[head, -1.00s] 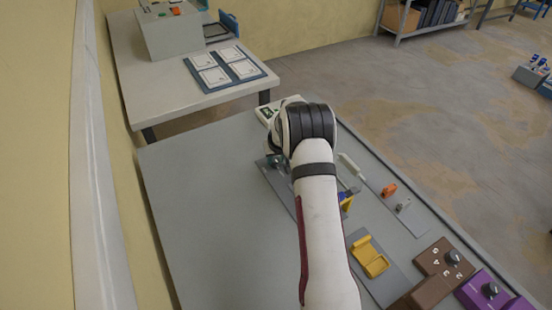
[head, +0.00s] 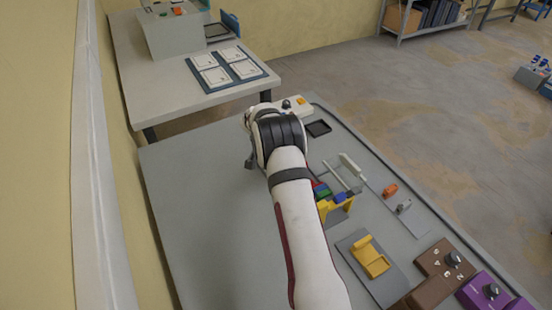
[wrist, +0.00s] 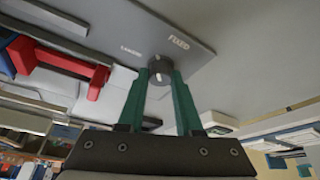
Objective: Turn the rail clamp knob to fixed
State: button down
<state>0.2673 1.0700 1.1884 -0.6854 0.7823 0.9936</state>
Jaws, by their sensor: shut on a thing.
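In the wrist view, the rail clamp knob (wrist: 160,65) is a small dark round knob with a white mark on its face. It sits on a grey plate (wrist: 205,48) printed FIXED beside the knob, with a smaller word on the other side that is hard to read. My gripper (wrist: 161,78) has its two green fingers on opposite sides of the knob and is shut on it. In the head view my arm hides the knob and its plate.
Colored blocks in a yellow holder (head: 338,208) stand right of my arm. A yellow bracket (head: 370,260), a brown box (head: 440,275) and a purple box (head: 485,290) lie toward the front right. The left table surface (head: 200,200) is clear.

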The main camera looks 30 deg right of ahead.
jog(key=m, duration=0.2)
jog(key=m+g, duration=0.1)
jog(key=m, duration=0.1)
jog(key=shift+w+a+g, duration=0.1)
jog(key=shift+g, duration=0.2)
jog(key=shift+m+g, duration=0.7)
jog(key=shift+m, duration=1.5)
jog(key=c, duration=0.6)
grip_release()
jog(key=v, duration=1.2)
jog(key=shift+w, duration=0.15)
